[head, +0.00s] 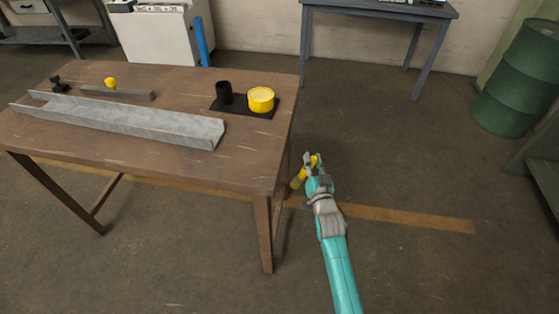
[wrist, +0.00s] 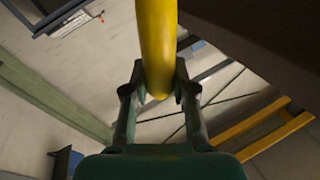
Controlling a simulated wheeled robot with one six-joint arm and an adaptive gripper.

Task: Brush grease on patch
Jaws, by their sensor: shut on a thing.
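My gripper (head: 311,164) is shut on a yellow handle (head: 299,178), most likely the brush, off the right edge of the table. In the wrist view the yellow handle (wrist: 157,45) sits between the two fingers (wrist: 160,90); its far end is out of view. A yellow pot (head: 261,99) stands on a black mat (head: 232,106) at the table's right, next to a black cup (head: 224,92). A long grey metal channel (head: 120,121) lies along the front of the table. I cannot make out a grease patch.
The wooden table (head: 180,165) has a bare strip between the channel and the mat. A grey bar (head: 118,93), a yellow knob (head: 111,83) and a small black part (head: 59,84) are at its back left. A green drum (head: 519,78) stands far right.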

